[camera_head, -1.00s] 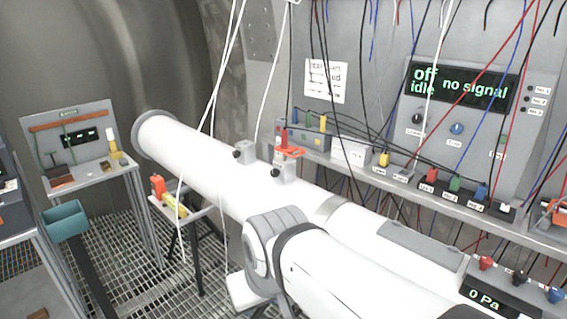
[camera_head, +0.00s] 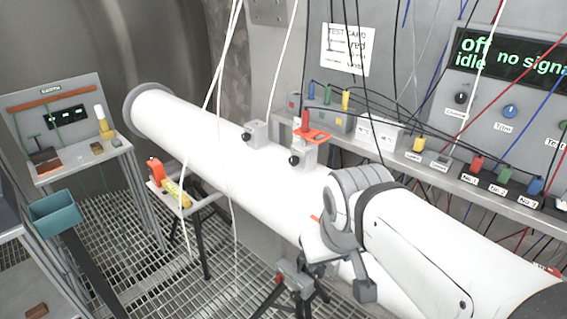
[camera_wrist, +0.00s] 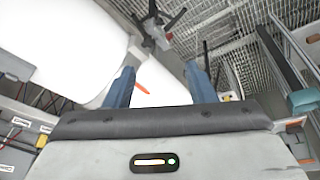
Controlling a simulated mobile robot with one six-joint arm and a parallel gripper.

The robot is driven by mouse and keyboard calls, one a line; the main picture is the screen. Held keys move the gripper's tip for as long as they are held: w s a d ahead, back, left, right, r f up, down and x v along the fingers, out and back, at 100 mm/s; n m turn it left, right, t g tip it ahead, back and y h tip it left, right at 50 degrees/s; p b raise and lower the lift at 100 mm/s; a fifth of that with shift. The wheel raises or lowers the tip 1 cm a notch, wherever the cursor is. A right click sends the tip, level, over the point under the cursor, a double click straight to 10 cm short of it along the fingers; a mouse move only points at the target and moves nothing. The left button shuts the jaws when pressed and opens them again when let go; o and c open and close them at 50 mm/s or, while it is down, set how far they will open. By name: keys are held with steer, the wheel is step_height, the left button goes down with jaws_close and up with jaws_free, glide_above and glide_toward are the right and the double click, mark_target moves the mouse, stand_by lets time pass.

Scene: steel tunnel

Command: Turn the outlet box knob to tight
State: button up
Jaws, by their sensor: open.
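Two small grey boxes sit on top of the long white pipe (camera_head: 190,128). The farther box (camera_head: 258,131) has a black knob (camera_head: 246,137) on its side. The nearer box (camera_head: 305,153) has a black knob (camera_head: 293,160) and a red handle (camera_head: 312,134) on top. I cannot tell which is the outlet box, nor read the knob settings. My gripper (camera_wrist: 160,85) is open, its blue fingers apart, with no box or knob between them. In the head view my wrist is right of and nearer than both boxes; the fingertips are not clear there.
A shelf with colored plugs (camera_head: 420,144) and cables runs along the right wall. A tripod (camera_head: 290,280) stands on the grating floor below the pipe. White cords (camera_head: 225,80) hang in front of the pipe. A side bench (camera_head: 85,165) stands at the left.

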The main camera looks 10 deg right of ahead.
steer(key=w+d+f+n+h+b, duration=0.4)
steer(key=w+d+f+n+b, duration=0.15)
steer(key=w+b, duration=0.2)
steer(key=n+t+h+b, duration=0.7)
steer(key=n+h+b, duration=0.3)
steer(key=n+b, duration=0.75)
glide_toward(292, 162)
steer(key=w, duration=0.1)
steer(key=shift+m, duration=0.4)
steer(key=x, duration=0.8)
steer(key=shift+s+d+b, duration=0.2)
steer(key=shift+d+b, duration=0.1)
steer(key=shift+b, duration=0.05)
steer(key=shift+c, duration=0.5)
